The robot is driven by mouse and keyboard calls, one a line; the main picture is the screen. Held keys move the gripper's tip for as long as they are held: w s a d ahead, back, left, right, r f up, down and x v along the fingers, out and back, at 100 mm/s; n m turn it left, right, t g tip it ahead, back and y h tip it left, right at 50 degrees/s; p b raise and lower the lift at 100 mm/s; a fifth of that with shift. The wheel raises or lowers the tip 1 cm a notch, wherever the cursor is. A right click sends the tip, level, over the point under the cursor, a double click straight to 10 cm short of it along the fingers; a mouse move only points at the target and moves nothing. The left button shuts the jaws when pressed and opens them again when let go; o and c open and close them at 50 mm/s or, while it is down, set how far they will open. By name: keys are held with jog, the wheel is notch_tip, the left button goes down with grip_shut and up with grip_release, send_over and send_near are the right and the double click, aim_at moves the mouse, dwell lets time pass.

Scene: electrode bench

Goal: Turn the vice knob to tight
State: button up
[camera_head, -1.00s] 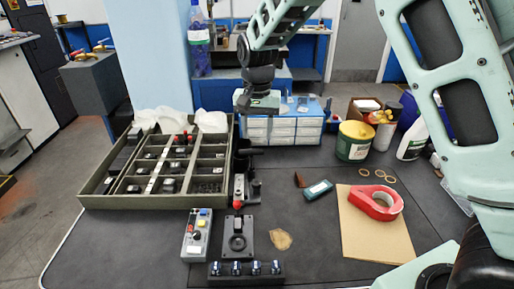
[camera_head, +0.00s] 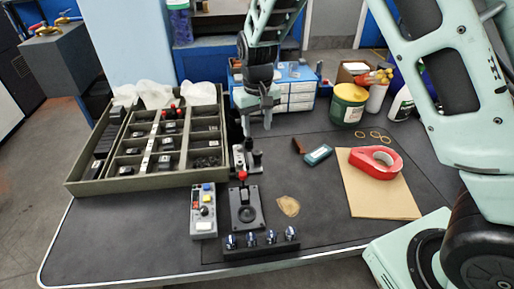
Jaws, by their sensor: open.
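A small dark and grey vice-like device (camera_head: 246,158) stands on the bench just right of the compartment tray. Its knob is too small to make out clearly, so I cannot tell how tight it is. A red ball (camera_head: 243,175) shows just in front of it, above a black box with a lever; I cannot tell which of the two it belongs to. My gripper (camera_head: 258,124) points down, open and empty, behind and above the vice-like device. Its fingers look apart from it.
The compartment tray (camera_head: 75,184) fills the left. A button box (camera_head: 203,222), the black lever box (camera_head: 246,222) and a row of knobs (camera_head: 262,247) stand in front. Red tape (camera_head: 374,159) lies on cardboard (camera_head: 384,199) at right. White drawers, a yellow-green tin (camera_head: 347,106) and bottles stand behind.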

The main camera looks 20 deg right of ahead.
aim_at(257, 154)
notch_tip(257, 154, down, 9)
jog(key=shift+f, duration=0.1)
dwell(0.3)
jog(key=c, duration=0.9)
